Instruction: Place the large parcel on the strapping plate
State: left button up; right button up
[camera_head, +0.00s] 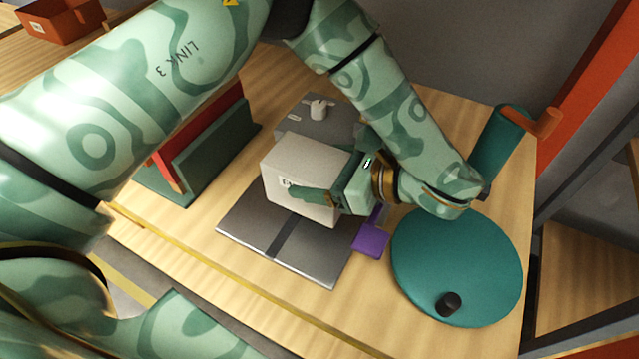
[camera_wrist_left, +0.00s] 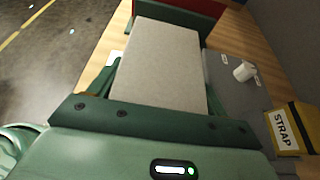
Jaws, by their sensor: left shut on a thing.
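The large parcel is a pale grey box (camera_head: 300,168) near the middle of the head view. It also fills the middle of the left wrist view (camera_wrist_left: 165,60). My left gripper (camera_head: 318,182) reaches it from the right and is shut on it, one green finger along its near side. The far finger is hidden in the head view. The strapping plate (camera_head: 310,264) is a flat dark grey plate with a darker band across it. The parcel is over its back part and looks upright. I cannot tell whether its underside touches the plate. My right gripper is not in view.
A grey unit with a white knob (camera_head: 318,108) stands behind the parcel. A yellow STRAP block (camera_wrist_left: 288,130) shows in the wrist view. A purple piece (camera_head: 370,241) and a teal disc (camera_head: 450,255) lie to the right. A green and red rack (camera_head: 205,150) stands left.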

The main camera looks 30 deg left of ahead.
pick_arm(q)
jog(key=shift+w+a+f, duration=0.2)
jog(key=shift+a+f, duration=0.05)
jog(key=shift+f, duration=0.1)
jog(key=f+b, duration=0.1)
jog(key=f, duration=0.2)
jog(key=w+a+f+b, duration=0.1)
jog(key=shift+f+b, duration=0.3)
jog(key=shift+f, duration=0.05)
jog(key=shift+s+d+r, duration=0.1)
jog(key=shift+r, duration=0.05)
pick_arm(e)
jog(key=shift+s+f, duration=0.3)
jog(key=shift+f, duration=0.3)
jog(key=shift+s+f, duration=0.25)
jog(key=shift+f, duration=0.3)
pick_arm(q)
jog(key=o, duration=1.3)
jog(key=shift+c, duration=0.2)
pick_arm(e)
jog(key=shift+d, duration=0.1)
